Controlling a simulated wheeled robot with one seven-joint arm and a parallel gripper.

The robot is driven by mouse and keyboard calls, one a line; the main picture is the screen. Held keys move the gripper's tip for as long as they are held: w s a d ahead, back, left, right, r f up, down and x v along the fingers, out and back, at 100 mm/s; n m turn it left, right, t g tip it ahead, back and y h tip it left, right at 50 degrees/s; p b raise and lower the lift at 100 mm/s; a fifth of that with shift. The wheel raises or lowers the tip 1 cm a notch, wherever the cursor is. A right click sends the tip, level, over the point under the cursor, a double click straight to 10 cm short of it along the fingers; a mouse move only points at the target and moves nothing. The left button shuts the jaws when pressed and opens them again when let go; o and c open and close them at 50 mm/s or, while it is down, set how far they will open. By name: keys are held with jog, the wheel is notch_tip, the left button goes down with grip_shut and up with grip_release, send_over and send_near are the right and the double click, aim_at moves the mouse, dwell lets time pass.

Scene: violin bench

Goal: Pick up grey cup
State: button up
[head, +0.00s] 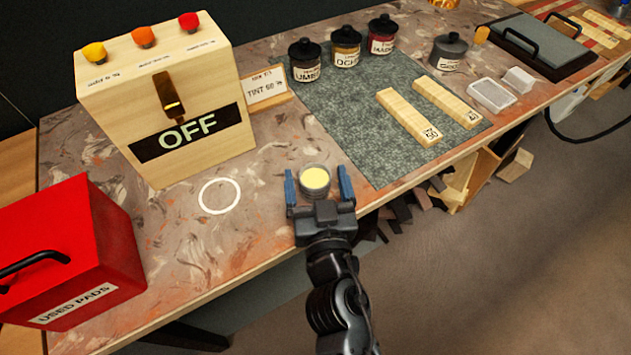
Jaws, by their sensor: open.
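A small grey cup (309,194) with pale yellow contents stands upright on the bench near its front edge. My gripper (319,187) is open, with its two blue fingers on either side of the cup. The left finger is close to the cup's wall and the right finger has a wider gap. I cannot tell whether either finger touches it. The gripper's palm hides part of the cup's near side.
A white ring (219,182) marks the bench left of the cup. A wooden OFF box (205,85), a red bin (105,240) and a tint sign (266,89) stand around. A grey mat (345,115) holds lidded jars (346,46) and wooden strips (409,117).

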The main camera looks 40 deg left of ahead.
jog(key=shift+w+a, duration=0.2)
jog(key=shift+a, duration=0.05)
jog(key=shift+c, duration=0.2)
jog(key=c, duration=1.1)
jog(key=shift+r, duration=0.1)
